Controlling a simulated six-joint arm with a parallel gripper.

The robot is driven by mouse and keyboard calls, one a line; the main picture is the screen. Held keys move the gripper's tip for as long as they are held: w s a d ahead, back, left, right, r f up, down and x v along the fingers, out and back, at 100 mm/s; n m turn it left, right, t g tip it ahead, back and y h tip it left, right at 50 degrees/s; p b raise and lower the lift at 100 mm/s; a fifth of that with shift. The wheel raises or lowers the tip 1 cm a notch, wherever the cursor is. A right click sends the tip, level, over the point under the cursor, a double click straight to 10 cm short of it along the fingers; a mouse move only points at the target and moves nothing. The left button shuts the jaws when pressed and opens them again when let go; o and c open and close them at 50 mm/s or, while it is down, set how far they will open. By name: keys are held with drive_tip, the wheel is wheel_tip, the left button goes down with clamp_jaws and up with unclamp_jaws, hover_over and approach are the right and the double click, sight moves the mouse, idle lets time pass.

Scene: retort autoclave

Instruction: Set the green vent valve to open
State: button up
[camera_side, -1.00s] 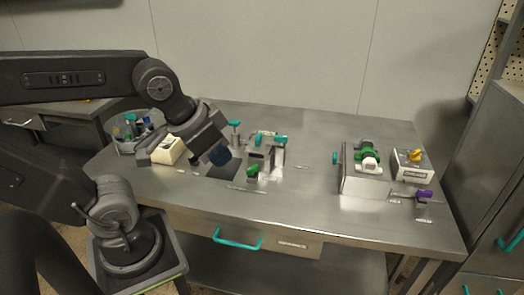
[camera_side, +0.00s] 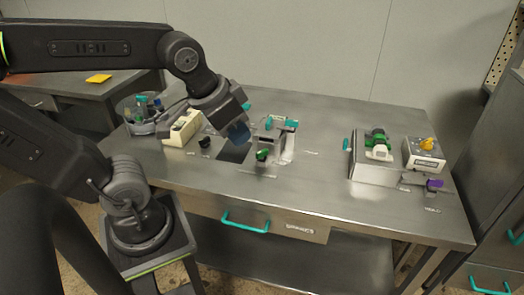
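Two green parts show, and I cannot read which is labelled as the vent valve. One is a green valve with a white body (camera_side: 378,142) on the raised metal block at the right. The other is a small green handle (camera_side: 262,155) low on the front of the central metal fixture (camera_side: 272,146). My gripper (camera_side: 239,134) is above the table, left of the central fixture, far from the right-hand valve. It is small and seen from behind the wrist, so its fingers cannot be told open or shut. I see nothing held in it.
A metal block (camera_side: 372,172) carries the right valve; a white box with a yellow knob (camera_side: 426,145) and a purple handle (camera_side: 435,184) are beside it. A cream box (camera_side: 182,128), black knob (camera_side: 205,142) and round bin (camera_side: 143,121) stand left. The table between the fixtures is clear.

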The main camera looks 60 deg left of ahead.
drive_tip(key=o, duration=0.3)
drive_tip(key=shift+n+g+y, duration=0.3)
drive_tip(key=shift+g, duration=0.6)
drive_tip(key=w+a, duration=0.1)
drive_tip(key=w, duration=0.1)
drive_tip(key=w+a, duration=0.2)
drive_tip(key=w, duration=0.1)
drive_tip(key=w+a+f, duration=0.1)
drive_tip(key=w+a, duration=0.1)
drive_tip(key=shift+w+a, duration=0.2)
drive_tip(key=shift+w, duration=0.2)
drive_tip(key=shift+o, duration=0.2)
drive_tip(key=n+g, duration=0.1)
drive_tip(key=g, duration=0.2)
hover_over(262, 151)
wheel_tip(262, 151, down, 12)
drive_tip(key=shift+h, duration=0.4)
wheel_tip(262, 151, down, 14)
drive_tip(key=shift+r, duration=0.25)
clamp_jaws()
